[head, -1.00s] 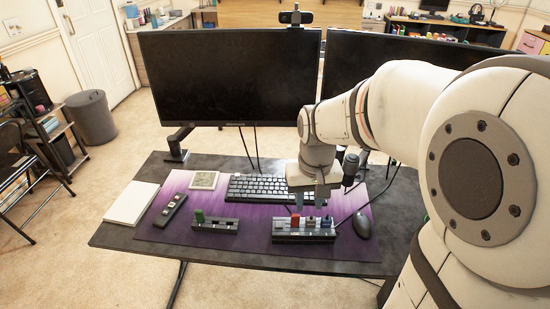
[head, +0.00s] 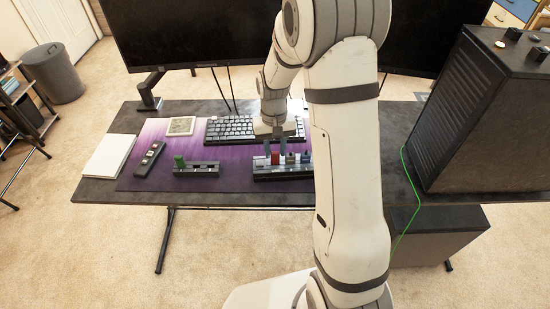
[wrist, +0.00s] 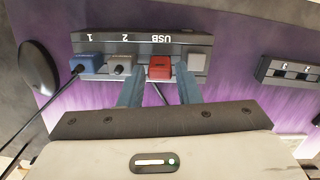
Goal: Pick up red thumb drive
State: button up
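A red thumb drive (head: 275,158) stands upright in a dark USB hub (head: 283,176) on the purple desk mat. In the wrist view the red thumb drive (wrist: 160,67) is in the row along the hub (wrist: 140,42), near the "USB" lettering. My gripper (wrist: 158,74) is open, with one blue-grey finger on each side of the red drive. A gap shows between the drive and each finger. In the head view my gripper (head: 276,148) is just above the hub, and my arm covers the hub's right end.
Beside the red drive are a grey plug (wrist: 197,62), another grey plug (wrist: 122,64) and a blue plug (wrist: 87,64) with a cable. A second hub (head: 205,170) holds a green drive (head: 180,161). The keyboard (head: 230,128) lies behind; a computer tower (head: 470,110) stands right.

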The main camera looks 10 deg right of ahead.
notch_tip(320, 180, down, 2)
jog(key=shift+s+f, duration=0.15)
grip_shut()
dwell(0.3)
notch_tip(320, 180, up, 10)
notch_tip(320, 180, up, 5)
jog(key=p, duration=0.4)
send_over(275, 152)
jog(key=shift+s, duration=0.15)
dwell(0.6)
jog(key=shift+f, duration=0.1)
